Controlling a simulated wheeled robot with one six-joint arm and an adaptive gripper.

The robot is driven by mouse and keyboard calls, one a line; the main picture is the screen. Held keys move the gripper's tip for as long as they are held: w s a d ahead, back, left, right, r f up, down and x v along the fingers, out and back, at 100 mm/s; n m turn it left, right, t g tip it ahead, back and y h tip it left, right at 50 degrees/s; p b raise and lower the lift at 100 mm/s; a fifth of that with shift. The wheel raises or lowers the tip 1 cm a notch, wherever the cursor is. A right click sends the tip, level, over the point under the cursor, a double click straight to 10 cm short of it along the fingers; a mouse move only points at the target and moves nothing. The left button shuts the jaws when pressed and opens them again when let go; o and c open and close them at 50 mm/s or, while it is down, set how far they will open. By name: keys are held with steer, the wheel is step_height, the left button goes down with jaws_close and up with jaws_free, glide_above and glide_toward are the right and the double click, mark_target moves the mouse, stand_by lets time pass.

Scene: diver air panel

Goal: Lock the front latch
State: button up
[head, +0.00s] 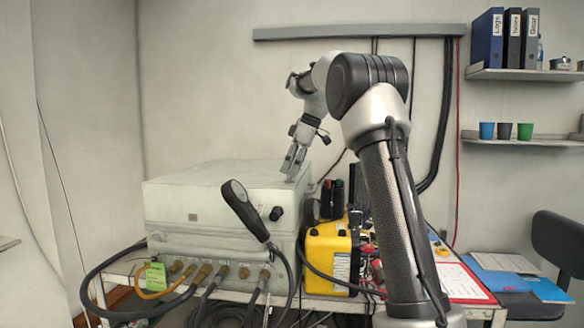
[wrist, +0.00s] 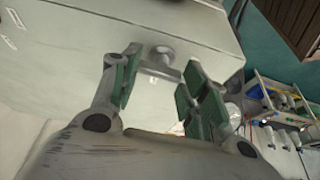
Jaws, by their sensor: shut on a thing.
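The air panel is a large off-white box (head: 225,190) on a bench at the centre left in the head view. Its top face fills the upper part of the wrist view (wrist: 80,50). A small grey metal latch (wrist: 160,65) with a round knob stands on this face. My gripper (wrist: 160,82) is shut on the latch, its green pads on either side of the grey bar. In the head view my gripper (head: 291,172) points down at the right end of the box top. The latch is mostly hidden there by my fingers.
Hoses (head: 120,310) run from the front fittings. A yellow case (head: 332,258) stands right of the box. The rest of the box top is clear.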

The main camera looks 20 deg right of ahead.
steer(key=shift+m, duration=0.3)
steer(key=m+t+h, duration=0.1)
steer(key=m, duration=0.2)
steer(key=shift+s+a+m, duration=0.1)
steer(key=shift+s+m, duration=0.05)
steer(key=shift+m, duration=0.25)
steer(key=m+h, duration=0.1)
steer(key=m, duration=0.1)
steer(key=m+t+h, duration=0.1)
steer(key=m, duration=0.1)
steer(key=shift+a+m, duration=0.2)
steer(key=shift+m, duration=0.1)
steer(key=m+h, duration=0.1)
steer(key=m, duration=0.3)
steer(key=shift+a+h, duration=0.2)
steer(key=shift+h, duration=0.2)
steer(key=m+g+h, duration=0.1)
steer(key=m, duration=0.3)
steer(key=shift+a+f+m, duration=0.1)
steer(key=shift+m, duration=0.2)
steer(key=shift+c, duration=0.2)
steer(key=shift+h, duration=0.3)
steer(key=o, duration=1.1)
